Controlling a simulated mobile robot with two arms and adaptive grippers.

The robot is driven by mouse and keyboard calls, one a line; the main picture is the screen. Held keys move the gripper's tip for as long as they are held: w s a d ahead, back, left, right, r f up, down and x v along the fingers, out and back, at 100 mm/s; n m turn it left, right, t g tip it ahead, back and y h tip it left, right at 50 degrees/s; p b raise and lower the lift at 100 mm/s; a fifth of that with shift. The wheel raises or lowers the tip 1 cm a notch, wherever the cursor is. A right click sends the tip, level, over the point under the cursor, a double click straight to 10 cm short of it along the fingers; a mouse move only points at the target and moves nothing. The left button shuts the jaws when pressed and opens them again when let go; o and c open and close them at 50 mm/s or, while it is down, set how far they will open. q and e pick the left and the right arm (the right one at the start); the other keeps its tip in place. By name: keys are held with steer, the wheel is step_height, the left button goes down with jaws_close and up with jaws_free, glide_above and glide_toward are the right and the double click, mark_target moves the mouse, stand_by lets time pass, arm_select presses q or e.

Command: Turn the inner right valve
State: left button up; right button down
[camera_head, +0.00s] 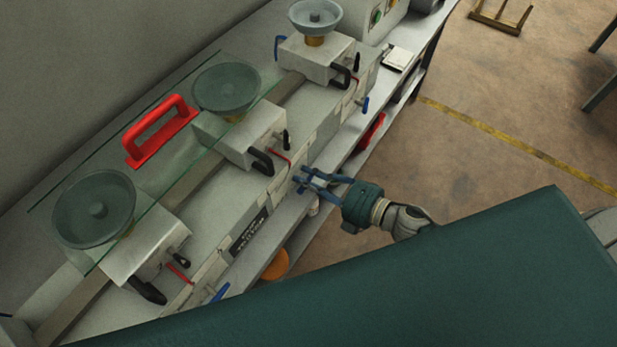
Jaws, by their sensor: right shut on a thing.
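My right gripper (302,184) is at the front face of the long frame manipulator (325,132), just below the middle white unit. Its blue fingers are shut on a small valve handle there, which is mostly hidden between them. Two other blue valve handles show on the same front edge: one (365,104) further up to the right and one (220,293) lower left. My left gripper is not in view.
White units with grey round dishes (227,88) and black levers (261,162) line the machine. A glass sheet and a red handle (160,131) lie behind. A lower shelf (290,228) runs below the front edge. The floor at right is mostly clear.

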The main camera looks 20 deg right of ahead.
steer(key=shift+f, duration=0.1)
steer(key=c, duration=1.6)
jaws_free()
steer(key=v, duration=1.2)
